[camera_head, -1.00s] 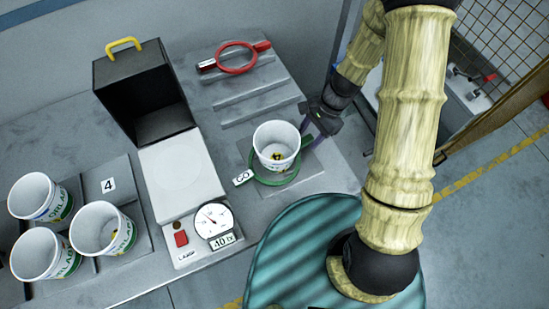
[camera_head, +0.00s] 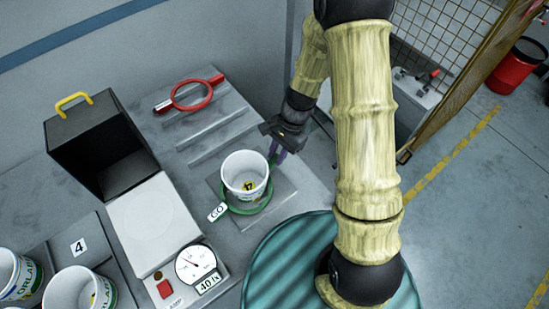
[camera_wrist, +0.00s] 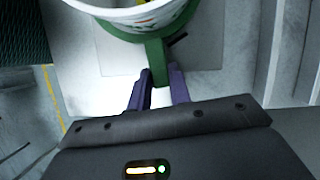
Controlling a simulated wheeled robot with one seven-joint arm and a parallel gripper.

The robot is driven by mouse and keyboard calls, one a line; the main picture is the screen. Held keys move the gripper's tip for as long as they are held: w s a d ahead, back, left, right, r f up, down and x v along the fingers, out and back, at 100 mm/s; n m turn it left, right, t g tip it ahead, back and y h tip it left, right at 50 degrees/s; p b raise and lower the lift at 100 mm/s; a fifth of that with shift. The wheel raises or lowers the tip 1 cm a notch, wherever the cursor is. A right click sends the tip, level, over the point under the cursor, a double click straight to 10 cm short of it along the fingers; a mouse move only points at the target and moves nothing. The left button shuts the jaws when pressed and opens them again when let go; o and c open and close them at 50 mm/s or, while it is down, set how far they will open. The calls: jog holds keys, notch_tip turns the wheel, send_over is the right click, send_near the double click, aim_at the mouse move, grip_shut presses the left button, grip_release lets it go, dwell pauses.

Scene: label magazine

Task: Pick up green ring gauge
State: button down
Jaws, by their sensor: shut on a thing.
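The green ring gauge (camera_head: 249,211) sits around the lower part of a white cup (camera_head: 245,172) on a grey plate, with a white "GO" tag (camera_head: 217,212) at its front left. My gripper (camera_head: 276,152) reaches in from the upper right, behind the cup. In the wrist view my gripper (camera_wrist: 160,86) has its purple fingers on both sides of the gauge's green handle (camera_wrist: 154,58), shut on it. The cup (camera_wrist: 135,14) is still inside the ring. Whether the ring is lifted off the plate, I cannot tell.
A red ring gauge (camera_head: 191,95) lies on the stepped rack behind. A black open box (camera_head: 97,145) and a scale with a dial (camera_head: 196,265) stand left. More white cups (camera_head: 75,290) are at the lower left. A teal round surface (camera_head: 285,262) is in front.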

jog(key=shift+r, duration=0.45)
jog(key=shift+d+f+b, duration=0.15)
jog(key=shift+f+b, duration=0.05)
jog(key=shift+b, duration=0.25)
jog(key=shift+w+d+f+g+y+b, duration=0.1)
jog(key=shift+w+d+g+y+b, duration=0.1)
jog(key=shift+g+y+b, duration=0.35)
jog(key=shift+w+d+g+y+b, duration=0.15)
jog(key=shift+g+y+b, duration=0.55)
jog(key=shift+y, duration=0.35)
notch_tip(320, 180, up, 6)
jog(key=w+d, duration=0.2)
jog(key=w+d+r+t+h+b, duration=0.2)
jog(key=w+d+b, duration=0.3)
jog(key=w+d, duration=0.7)
jog(key=d+h, duration=0.1)
jog(key=d, duration=0.3)
jog(key=shift+b, duration=0.4)
jog(key=shift+w+f+t, duration=0.1)
jog(key=shift+w+t, duration=0.05)
jog(key=shift+t, duration=0.1)
